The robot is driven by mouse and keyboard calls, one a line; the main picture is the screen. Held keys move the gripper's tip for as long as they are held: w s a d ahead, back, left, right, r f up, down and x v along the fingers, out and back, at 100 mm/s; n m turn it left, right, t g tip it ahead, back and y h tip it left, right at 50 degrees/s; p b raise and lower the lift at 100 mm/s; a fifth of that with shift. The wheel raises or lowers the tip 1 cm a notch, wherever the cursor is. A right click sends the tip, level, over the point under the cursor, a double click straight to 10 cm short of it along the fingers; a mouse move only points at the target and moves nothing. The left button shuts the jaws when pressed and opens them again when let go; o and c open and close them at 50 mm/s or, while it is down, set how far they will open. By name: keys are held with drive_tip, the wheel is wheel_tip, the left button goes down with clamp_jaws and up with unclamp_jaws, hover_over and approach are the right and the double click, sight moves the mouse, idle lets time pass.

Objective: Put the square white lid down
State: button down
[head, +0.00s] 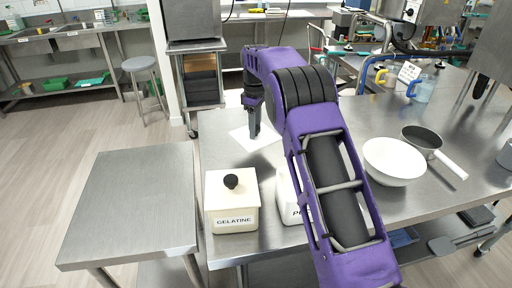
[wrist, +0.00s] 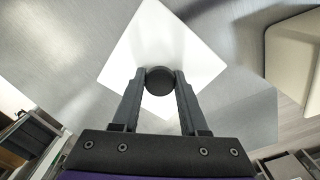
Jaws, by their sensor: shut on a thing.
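The square white lid (head: 264,141) is at the back left of the steel table, beneath my gripper (head: 253,133). In the wrist view, the lid (wrist: 165,35) fills the upper middle. My gripper (wrist: 160,78) is shut on the lid's round black knob (wrist: 160,83), one finger on each side. The lid looks flat and close to the table top; I cannot tell whether it touches. A white canister (head: 289,202) with partly hidden lettering stands at the front, mostly behind my arm, and its top is hidden.
A cream canister marked GELATINE (head: 233,213), with its black-knobbed lid on, stands at the table's front left. A white bowl (head: 393,162) and a saucepan (head: 421,137) are to the right. A lower bare steel table (head: 135,195) stands at left. Table top around the lid is clear.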

drive_tip(key=shift+f, duration=3.1)
drive_tip(key=shift+f, duration=0.15)
drive_tip(key=shift+c, duration=2.2)
unclamp_jaws()
wheel_tip(320, 180, up, 12)
drive_tip(key=shift+r+p, duration=0.15)
drive_tip(key=shift+p, duration=0.3)
